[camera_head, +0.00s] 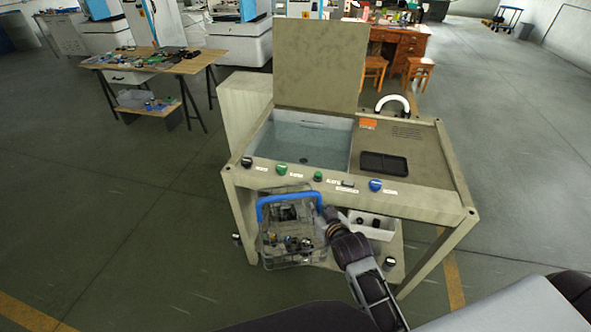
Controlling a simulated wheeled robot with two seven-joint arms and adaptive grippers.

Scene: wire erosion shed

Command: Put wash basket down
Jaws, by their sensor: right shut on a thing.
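The wash basket (295,262) is a wire basket with a blue handle (285,197) and several small metal parts inside. It hangs in the air in front of the left part of the washing station (453,205), below its control panel. My right gripper (326,214) is shut on the basket at the right end of the blue handle. The fingertips are small and partly hidden by the wrist. My left gripper is not in view.
The station has an open tank (300,140) with its lid (320,65) raised, and a black tray (384,164) on its right top. A white bin (371,224) sits on the lower shelf. A workbench (155,62) stands at the left; the floor (120,210) between is clear.

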